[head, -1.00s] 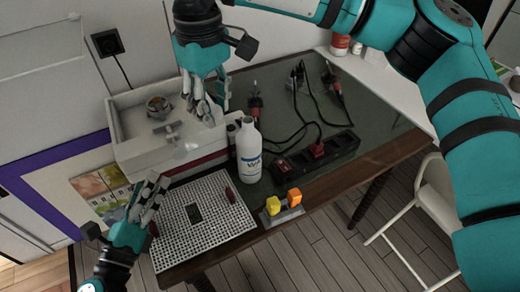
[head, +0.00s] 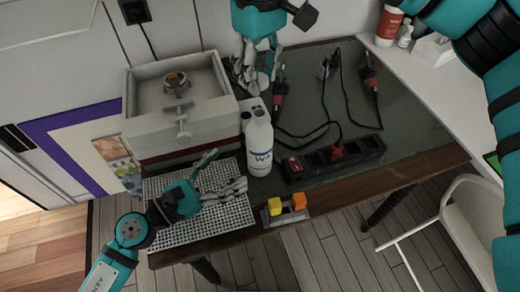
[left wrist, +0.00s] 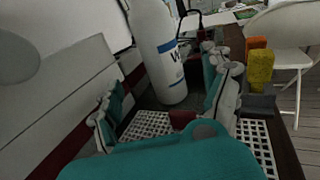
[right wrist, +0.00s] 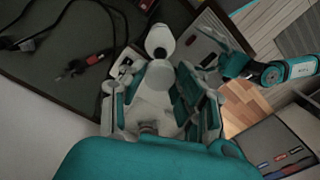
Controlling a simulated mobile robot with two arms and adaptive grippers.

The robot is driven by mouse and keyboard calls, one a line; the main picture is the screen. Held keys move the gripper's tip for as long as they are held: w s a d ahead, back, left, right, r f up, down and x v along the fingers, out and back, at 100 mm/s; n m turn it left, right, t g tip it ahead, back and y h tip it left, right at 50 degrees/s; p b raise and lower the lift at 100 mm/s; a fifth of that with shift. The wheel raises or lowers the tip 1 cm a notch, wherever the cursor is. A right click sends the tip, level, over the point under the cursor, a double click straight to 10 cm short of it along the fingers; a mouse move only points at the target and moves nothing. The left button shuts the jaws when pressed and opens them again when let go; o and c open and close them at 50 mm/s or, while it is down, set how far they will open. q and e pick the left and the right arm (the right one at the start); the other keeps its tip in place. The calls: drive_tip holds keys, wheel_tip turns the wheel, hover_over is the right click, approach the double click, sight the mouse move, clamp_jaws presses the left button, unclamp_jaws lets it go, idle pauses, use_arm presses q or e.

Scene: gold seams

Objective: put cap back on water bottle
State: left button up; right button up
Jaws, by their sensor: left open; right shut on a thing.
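The white water bottle (head: 258,147) with a blue-marked label stands upright at the table's near side. It shows large in the left wrist view (left wrist: 158,55). The right wrist view shows its uncovered, dark mouth (right wrist: 160,50). My left gripper (head: 222,175) is open over the perforated mat, its fingers pointing toward the bottle; bottle and fingers look apart. My right gripper (head: 259,85) appears just behind and above the bottle top in the head view. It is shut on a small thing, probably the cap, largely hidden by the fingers.
A white box (head: 205,118) stands left of the bottle. The perforated mat (head: 165,232) lies under my left gripper. A black power strip (head: 350,158) is to the right, with soldering irons (head: 278,93) behind. Yellow and orange blocks (head: 286,203) sit at the front edge.

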sight(250, 154)
use_arm(q)
drive_tip(key=x, duration=1)
drive_tip(key=shift+w, duration=0.15)
drive_tip(key=shift+c, duration=0.2)
clamp_jaws()
use_arm(e)
drive_tip(key=shift+f, duration=2.5)
drive_tip(key=shift+f, duration=0.85)
drive_tip(key=shift+f, duration=0.6)
